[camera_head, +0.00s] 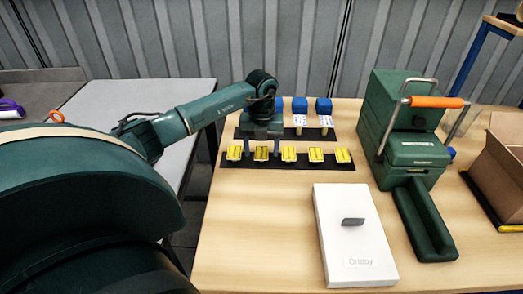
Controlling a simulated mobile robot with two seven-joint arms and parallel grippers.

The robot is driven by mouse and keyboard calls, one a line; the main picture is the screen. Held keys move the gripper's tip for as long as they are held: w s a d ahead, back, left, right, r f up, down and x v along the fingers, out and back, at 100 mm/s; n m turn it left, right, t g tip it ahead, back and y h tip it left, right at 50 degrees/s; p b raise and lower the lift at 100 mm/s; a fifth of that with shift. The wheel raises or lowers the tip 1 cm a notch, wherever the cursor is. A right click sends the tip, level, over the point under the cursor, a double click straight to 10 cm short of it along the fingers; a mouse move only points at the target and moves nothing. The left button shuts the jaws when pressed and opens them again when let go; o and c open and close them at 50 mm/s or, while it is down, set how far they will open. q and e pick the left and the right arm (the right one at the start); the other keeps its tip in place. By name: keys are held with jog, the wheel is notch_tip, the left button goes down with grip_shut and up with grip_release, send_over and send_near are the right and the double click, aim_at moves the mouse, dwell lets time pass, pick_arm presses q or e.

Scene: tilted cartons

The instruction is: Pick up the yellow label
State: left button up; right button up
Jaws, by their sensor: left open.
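Several yellow labels (288,155) lie in a row on a black strip (300,166) on the wooden table. My left gripper (262,152) is open and points down over the left part of this row. Its two fingers stand on either side of one yellow label (262,154). I cannot tell whether the fingers touch the label or the strip. The leftmost yellow label (234,153) lies just left of the fingers. My right gripper is not in view.
A second black strip behind holds blue-topped pieces (324,106) with white printed tags. A green machine (414,150) with an orange handle stands to the right. A white box (355,236) lies in front. A cardboard carton (503,165) is at the right edge. The table's front left is clear.

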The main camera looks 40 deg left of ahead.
pick_arm(q)
jog(key=shift+f, duration=0.2)
jog(key=shift+c, duration=0.3)
jog(key=c, duration=0.8)
